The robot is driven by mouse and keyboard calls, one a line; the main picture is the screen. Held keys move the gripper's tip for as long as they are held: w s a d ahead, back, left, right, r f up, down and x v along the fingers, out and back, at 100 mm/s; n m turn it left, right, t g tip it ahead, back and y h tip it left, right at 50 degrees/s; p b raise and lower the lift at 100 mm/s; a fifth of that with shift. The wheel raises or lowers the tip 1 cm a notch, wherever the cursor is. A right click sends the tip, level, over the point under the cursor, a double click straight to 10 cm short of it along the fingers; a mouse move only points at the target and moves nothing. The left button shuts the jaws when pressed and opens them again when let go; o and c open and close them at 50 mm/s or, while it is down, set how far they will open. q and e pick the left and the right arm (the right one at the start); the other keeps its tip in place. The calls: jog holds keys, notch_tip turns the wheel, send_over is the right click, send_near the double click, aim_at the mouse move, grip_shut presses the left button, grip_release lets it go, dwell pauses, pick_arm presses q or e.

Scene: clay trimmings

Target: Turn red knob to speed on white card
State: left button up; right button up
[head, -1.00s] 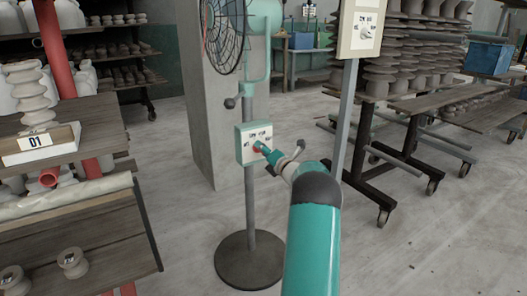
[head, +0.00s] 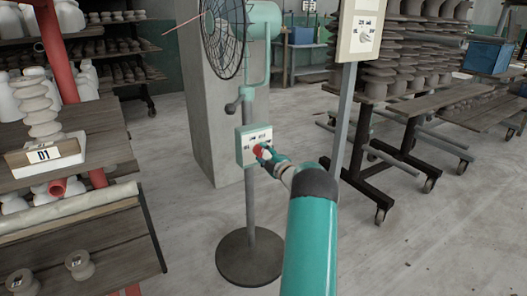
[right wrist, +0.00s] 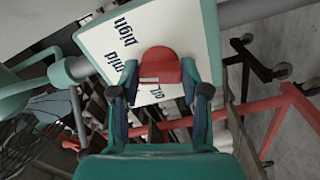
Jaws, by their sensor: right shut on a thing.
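The red knob (head: 258,151) is on a pale panel (head: 249,136) on the fan's stand, in the middle of the head view. My right gripper (head: 264,153) is shut on it from the right. In the right wrist view the two fingers flank the red knob (right wrist: 160,66), which sits on the white face (right wrist: 115,38). Black words there include "mid" and "high", and a partly covered one below the knob. A white card (head: 344,46) with a drawn dial and small words hangs on a post at upper right; its words are too small to read. My left gripper is out of view.
The fan (head: 224,35) stands on a round dark base (head: 249,258) before a concrete pillar (head: 208,95). A thin red streak shows by its guard. A shelf (head: 70,180) with pottery and an "01" label fills the left. Wheeled racks (head: 410,140) stand right. The floor between is open.

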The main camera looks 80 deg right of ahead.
jog(key=m+p, duration=0.1)
jog(key=m, duration=0.1)
jog(key=m+p, duration=0.2)
jog(key=m, duration=0.1)
jog(key=shift+s+f+m, duration=0.15)
jog(key=shift+f+m, duration=0.1)
jog(key=shift+m, duration=0.05)
jog(key=m+p, duration=0.1)
jog(key=m, duration=0.2)
jog(key=shift+f, duration=0.1)
jog(key=shift+f+m+p, duration=0.15)
jog(key=shift+m+p, duration=0.3)
jog(key=shift+m, duration=0.25)
jog(key=shift+f, duration=0.1)
jog(key=o, duration=1)
jog(key=shift+o, duration=0.7)
jog(key=shift+r, duration=0.25)
jog(key=shift+a, duration=0.1)
